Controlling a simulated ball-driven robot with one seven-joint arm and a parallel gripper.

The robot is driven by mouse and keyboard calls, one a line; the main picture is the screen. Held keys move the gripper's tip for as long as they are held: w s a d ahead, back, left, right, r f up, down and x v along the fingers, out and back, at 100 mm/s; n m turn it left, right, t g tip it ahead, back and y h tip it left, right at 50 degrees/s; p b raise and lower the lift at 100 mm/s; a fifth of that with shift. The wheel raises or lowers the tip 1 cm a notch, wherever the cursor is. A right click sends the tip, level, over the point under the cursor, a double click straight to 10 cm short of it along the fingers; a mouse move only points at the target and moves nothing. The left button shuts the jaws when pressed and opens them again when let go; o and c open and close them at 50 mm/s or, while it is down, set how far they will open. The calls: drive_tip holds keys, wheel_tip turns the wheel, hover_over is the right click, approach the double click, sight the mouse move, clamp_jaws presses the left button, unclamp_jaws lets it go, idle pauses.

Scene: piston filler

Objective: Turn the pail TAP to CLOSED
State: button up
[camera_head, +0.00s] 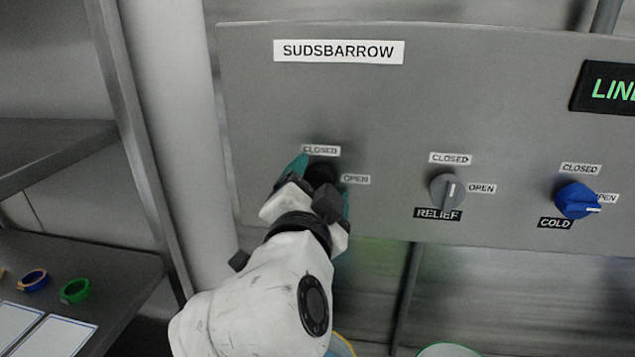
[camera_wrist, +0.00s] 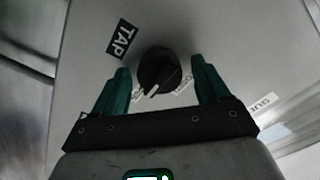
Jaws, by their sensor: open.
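The pail TAP is a round black knob (camera_wrist: 159,70) beside a black TAP label (camera_wrist: 122,38) in the wrist view. Its white pointer points down and slightly left, nearer a partly hidden label that fits OPEN than the one at its right. In the head view the dark knob (camera_head: 321,171) is largely hidden by my gripper (camera_head: 318,182). The CLOSED label (camera_head: 320,150) is above it and the OPEN label (camera_head: 355,179) to its right. My gripper is open, one teal finger on each side of the knob.
The grey SUDSBARROW panel (camera_head: 480,110) also carries a grey RELIEF knob (camera_head: 446,190) and a blue COLD knob (camera_head: 574,200), right of my gripper. A shelf with a blue ring (camera_head: 33,280) and a green ring (camera_head: 76,290) is at the lower left.

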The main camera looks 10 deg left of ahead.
drive_tip(key=c, duration=1)
drive_tip(key=shift+c, duration=0.2)
